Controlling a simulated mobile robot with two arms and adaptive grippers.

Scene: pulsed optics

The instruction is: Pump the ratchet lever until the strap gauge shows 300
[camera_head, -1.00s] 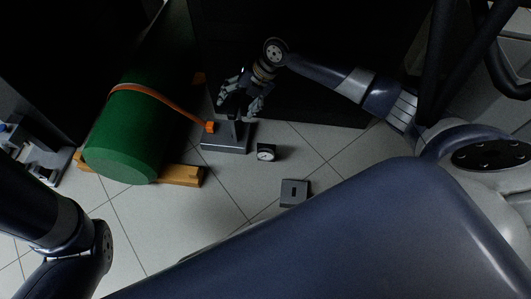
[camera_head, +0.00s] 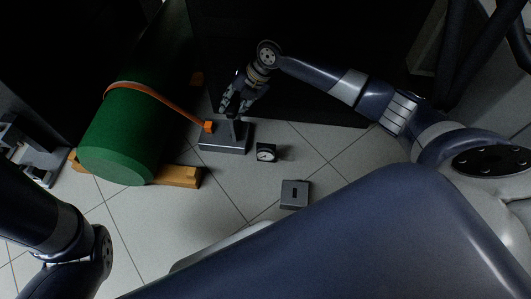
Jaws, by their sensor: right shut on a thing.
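The ratchet (camera_head: 224,143) is a dark grey block on the floor. Its lever is mostly hidden by my right gripper (camera_head: 235,110), which is shut on it above the block. An orange strap (camera_head: 170,104) runs from an orange piece on the ratchet over a green cylinder (camera_head: 125,140). The strap gauge (camera_head: 266,153) is a small dark box with a white dial, right of the ratchet; its reading is too small to tell.
The green cylinder rests on wooden beams (camera_head: 180,176). A small grey box with a dark slot (camera_head: 295,194) lies on the tiled floor nearer to me. A grey metal object (camera_head: 30,155) stands at the left. The tiles between the beams and the grey box are clear.

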